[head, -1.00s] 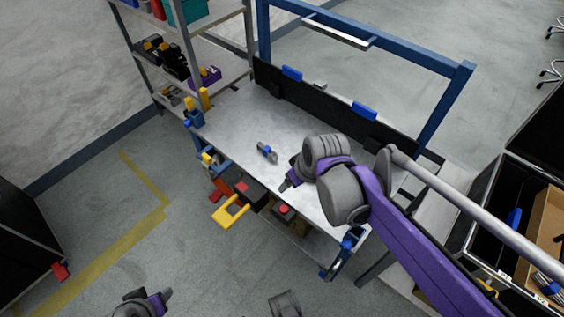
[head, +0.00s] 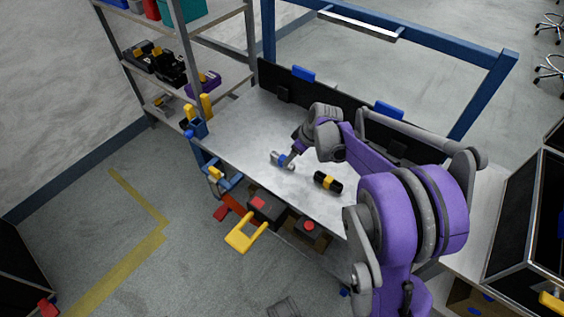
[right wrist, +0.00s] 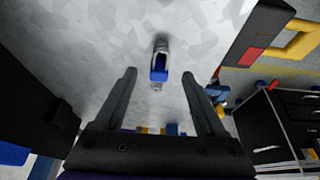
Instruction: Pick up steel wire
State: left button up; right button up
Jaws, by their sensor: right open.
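A small grey bundle with a blue band, which looks like the steel wire (head: 280,159), lies on the grey tabletop (head: 232,135). My right gripper (head: 293,155) is right above or beside it in the head view; I cannot tell whether they touch. In the right wrist view the steel wire (right wrist: 160,62) shows ahead, between the lines of the two spread fingers of my right gripper (right wrist: 158,75), which is open and empty. My left gripper is not in view.
A black and yellow cylinder (head: 328,182) lies on the table near my right arm. A dark back panel (head: 345,118) with blue clips runs along the rear edge. Tools hang at the front edge, including a yellow-handled one (head: 245,233). Shelves (head: 180,70) stand left.

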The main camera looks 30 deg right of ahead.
aim_at(282, 161)
jog(key=b+x, duration=0.1)
jog(key=x, duration=0.4)
jog(key=shift+w+f+b, duration=0.1)
jog(key=shift+f+b, duration=0.05)
jog(key=shift+b, duration=0.25)
jog(key=shift+c, duration=0.3)
grip_shut()
